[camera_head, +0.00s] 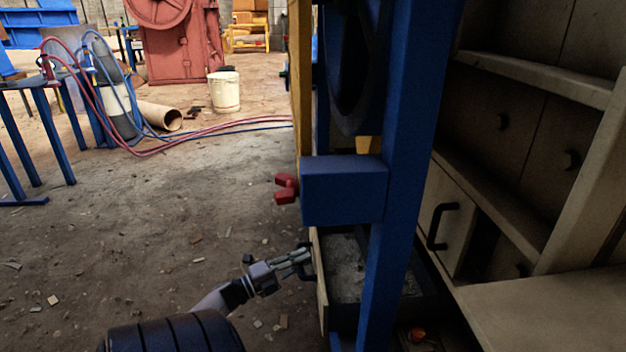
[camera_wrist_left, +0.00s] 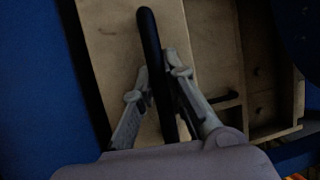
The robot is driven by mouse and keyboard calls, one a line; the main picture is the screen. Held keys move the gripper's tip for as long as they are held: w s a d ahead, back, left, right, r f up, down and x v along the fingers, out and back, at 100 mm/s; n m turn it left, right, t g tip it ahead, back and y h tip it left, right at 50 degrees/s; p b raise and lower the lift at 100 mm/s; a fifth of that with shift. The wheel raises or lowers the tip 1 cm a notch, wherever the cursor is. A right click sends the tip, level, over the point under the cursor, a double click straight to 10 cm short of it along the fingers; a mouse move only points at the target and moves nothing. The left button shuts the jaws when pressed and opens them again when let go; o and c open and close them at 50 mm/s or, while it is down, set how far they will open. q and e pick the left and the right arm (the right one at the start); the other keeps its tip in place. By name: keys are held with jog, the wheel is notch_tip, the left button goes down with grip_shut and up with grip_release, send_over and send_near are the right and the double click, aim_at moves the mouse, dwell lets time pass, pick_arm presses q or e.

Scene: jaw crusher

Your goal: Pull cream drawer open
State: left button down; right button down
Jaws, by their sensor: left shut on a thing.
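The cream drawer (camera_head: 319,290) sticks out low on the machine, behind a blue post, with its open top and grey crumbly contents showing. Its cream front (camera_wrist_left: 107,35) and long black bar handle (camera_wrist_left: 147,28) fill the middle of the left wrist view. My left gripper (camera_head: 303,259) is at the drawer's front in the head view. In the wrist view its fingers (camera_wrist_left: 157,78) lie on both sides of the black handle and are shut on it. The fingers hide part of the handle in the head view. My right gripper is not in view.
A blue frame post (camera_head: 402,180) and a blue box (camera_head: 343,190) with a red knob (camera_head: 286,188) stand close above the drawer. A cream cabinet (camera_head: 540,300) stands at right. The floor (camera_head: 150,220) at left is mostly clear, with small scraps.

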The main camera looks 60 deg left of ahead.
pick_arm(q)
jog(key=shift+s, duration=0.15)
jog(key=c, duration=1.6)
grip_release()
jog(key=s+a+f, duration=0.1)
jog(key=s+f, duration=0.1)
jog(key=s, duration=0.9)
jog(key=shift+s, duration=0.4)
